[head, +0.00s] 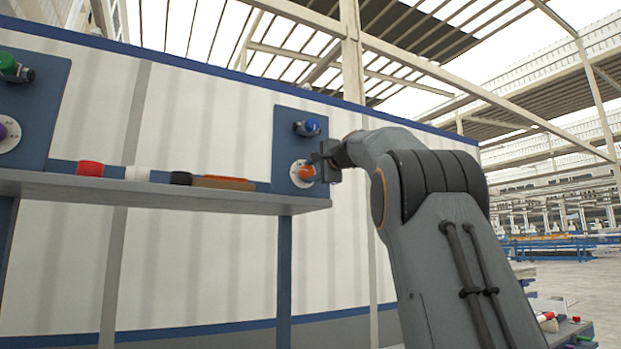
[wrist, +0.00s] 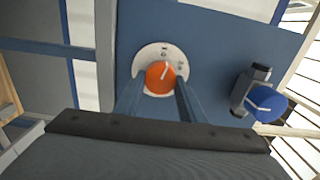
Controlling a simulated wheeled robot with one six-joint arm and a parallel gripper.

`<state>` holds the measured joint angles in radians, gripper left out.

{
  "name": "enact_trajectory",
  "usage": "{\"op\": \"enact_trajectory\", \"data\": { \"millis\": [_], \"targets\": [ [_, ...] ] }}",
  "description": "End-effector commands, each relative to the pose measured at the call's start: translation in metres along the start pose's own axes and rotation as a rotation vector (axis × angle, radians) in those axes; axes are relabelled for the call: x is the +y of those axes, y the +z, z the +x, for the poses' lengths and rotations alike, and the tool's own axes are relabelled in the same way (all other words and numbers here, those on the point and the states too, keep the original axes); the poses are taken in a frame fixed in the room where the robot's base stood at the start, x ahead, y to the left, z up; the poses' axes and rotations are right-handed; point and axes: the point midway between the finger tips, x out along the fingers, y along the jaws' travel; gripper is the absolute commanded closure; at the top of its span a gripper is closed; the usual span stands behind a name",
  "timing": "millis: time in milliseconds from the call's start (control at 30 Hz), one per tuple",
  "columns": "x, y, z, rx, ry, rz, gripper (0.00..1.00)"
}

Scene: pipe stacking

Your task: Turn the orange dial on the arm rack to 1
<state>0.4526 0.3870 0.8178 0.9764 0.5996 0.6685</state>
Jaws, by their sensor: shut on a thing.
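The orange dial (head: 306,172) sits on a round white plate on a blue panel, below a blue knob. In the wrist view the orange dial (wrist: 160,77) shows a white pointer line tilted slightly to the right of straight up. The marks on the white plate (wrist: 147,56) are too small to read. My gripper (head: 318,167) is at the dial in the head view. In the wrist view my gripper (wrist: 158,98) has one finger on each side of the dial, shut on it. The fingers cover part of the plate's lower edge.
A blue knob (head: 308,127) on a valve-like fitting is above the dial; it also shows in the wrist view (wrist: 266,103). A shelf (head: 150,190) to the left holds a red piece (head: 90,169), a white piece (head: 137,174) and a black piece (head: 181,178). Another panel (head: 35,100) is far left.

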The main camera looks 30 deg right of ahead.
Motion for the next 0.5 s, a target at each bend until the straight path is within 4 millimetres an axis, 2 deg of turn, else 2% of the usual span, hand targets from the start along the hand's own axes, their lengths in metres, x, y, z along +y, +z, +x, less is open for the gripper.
{"op": "enact_trajectory", "data": {
  "millis": [200, 500],
  "targets": [
    [0.0009, 0.0, 0.0005, 0.0, 0.001, -0.139, 0.86],
    [0.0, 0.0002, 0.0005, -0.001, 0.001, -0.241, 0.86]
  ]
}}
